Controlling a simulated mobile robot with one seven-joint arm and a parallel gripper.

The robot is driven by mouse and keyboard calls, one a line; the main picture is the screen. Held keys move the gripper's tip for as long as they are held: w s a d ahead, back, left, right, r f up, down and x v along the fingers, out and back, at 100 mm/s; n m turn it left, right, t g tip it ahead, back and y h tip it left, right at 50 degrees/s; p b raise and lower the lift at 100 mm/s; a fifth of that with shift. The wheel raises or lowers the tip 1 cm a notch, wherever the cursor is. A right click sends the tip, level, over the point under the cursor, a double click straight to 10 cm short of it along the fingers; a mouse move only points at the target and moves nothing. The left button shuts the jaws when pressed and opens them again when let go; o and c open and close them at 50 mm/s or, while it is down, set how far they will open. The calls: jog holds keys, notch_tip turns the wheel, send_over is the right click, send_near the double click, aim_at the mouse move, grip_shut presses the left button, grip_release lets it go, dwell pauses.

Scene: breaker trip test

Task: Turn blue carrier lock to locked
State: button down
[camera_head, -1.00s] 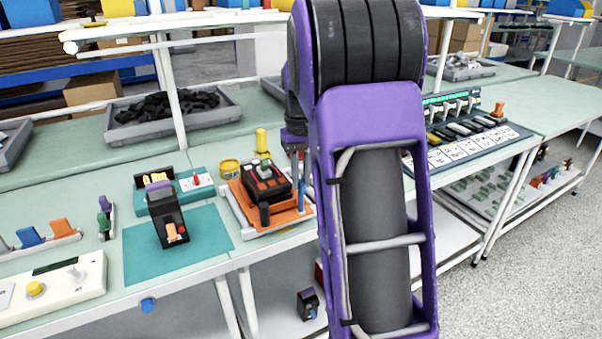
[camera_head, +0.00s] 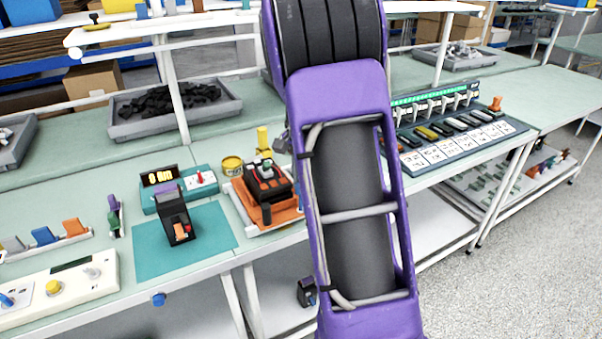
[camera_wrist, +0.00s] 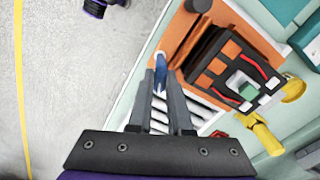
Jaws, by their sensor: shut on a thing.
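The blue carrier lock (camera_wrist: 160,72) is a slim blue lever at the edge of the orange carrier (camera_wrist: 176,38) in the wrist view. My gripper (camera_wrist: 160,84) has its two grey fingers on either side of the lever and is shut on it. The lever's lower end is partly hidden between the fingers. In the head view the orange carrier (camera_head: 288,220) sits on the bench with a black and red unit (camera_head: 267,187) on it. There my purple arm hides the lock and my gripper. I cannot read the lock's marking.
A black breaker unit (camera_head: 177,219) stands on a teal mat (camera_head: 150,257) left of the carrier, before a teal tester with a lit display (camera_head: 159,176). A yellow tin (camera_head: 232,165) stands behind the carrier. A panel of switches (camera_head: 450,130) lies right of my arm.

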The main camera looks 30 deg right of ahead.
jog(key=m+p, duration=0.1)
jog(key=m, duration=0.3)
jog(key=shift+m, duration=0.4)
dwell(0.4)
jog(key=c, duration=0.8)
grip_release()
jog(key=shift+c, duration=0.2)
jog(key=shift+r, duration=0.1)
notch_tip(320, 180, up, 17)
jog(key=shift+r, duration=0.15)
